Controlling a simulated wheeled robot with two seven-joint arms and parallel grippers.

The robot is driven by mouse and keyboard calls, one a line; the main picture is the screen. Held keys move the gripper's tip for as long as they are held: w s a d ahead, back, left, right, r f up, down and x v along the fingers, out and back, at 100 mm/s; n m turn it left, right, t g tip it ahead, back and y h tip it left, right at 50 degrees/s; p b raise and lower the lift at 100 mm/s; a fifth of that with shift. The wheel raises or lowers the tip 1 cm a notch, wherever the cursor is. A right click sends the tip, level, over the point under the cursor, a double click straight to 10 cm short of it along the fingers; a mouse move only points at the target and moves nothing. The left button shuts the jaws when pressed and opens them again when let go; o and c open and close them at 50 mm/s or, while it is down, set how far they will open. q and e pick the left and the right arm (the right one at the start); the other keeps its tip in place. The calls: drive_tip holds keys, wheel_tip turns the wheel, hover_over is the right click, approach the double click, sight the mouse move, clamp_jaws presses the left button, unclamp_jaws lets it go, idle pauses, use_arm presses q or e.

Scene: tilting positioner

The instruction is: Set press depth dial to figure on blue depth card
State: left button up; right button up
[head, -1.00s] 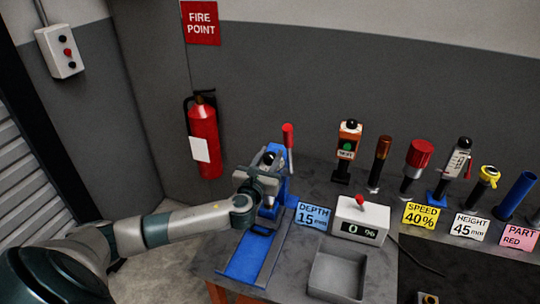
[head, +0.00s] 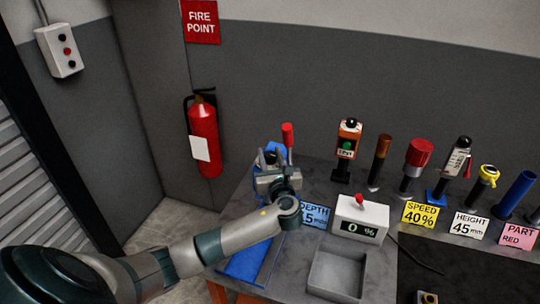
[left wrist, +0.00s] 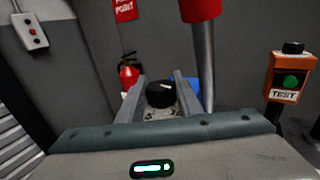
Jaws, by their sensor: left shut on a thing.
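The blue press (head: 285,187) stands at the left end of the bench, with a red-tipped lever. Its black depth dial (left wrist: 162,94), with a white mark on top, shows between my left fingers in the left wrist view. My left gripper (left wrist: 161,88) is shut on the dial; in the head view the gripper (head: 271,166) covers most of the press head. The dial's scale is too small to read. The blue depth card (head: 318,212) stands right of the press, reading DEPTH and a mm figure, its left part hidden by my arm. My right gripper is not in view.
A white display box (head: 360,218) reads 0 % and has a red knob. A grey tray (head: 336,275) sits in front of it. An orange TEST box (head: 348,140) stands behind. Yellow, white and pink cards line the right side. A fire extinguisher (head: 203,140) hangs on the wall.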

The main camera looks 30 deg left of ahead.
use_arm(q)
drive_tip(key=shift+r, duration=0.2)
drive_tip(key=o, duration=1)
drive_tip(key=shift+a, duration=0.1)
drive_tip(key=shift+o, duration=0.2)
drive_tip(key=shift+f, duration=0.2)
drive_tip(key=shift+m+t+h, duration=0.4)
drive_tip(key=shift+h, duration=0.1)
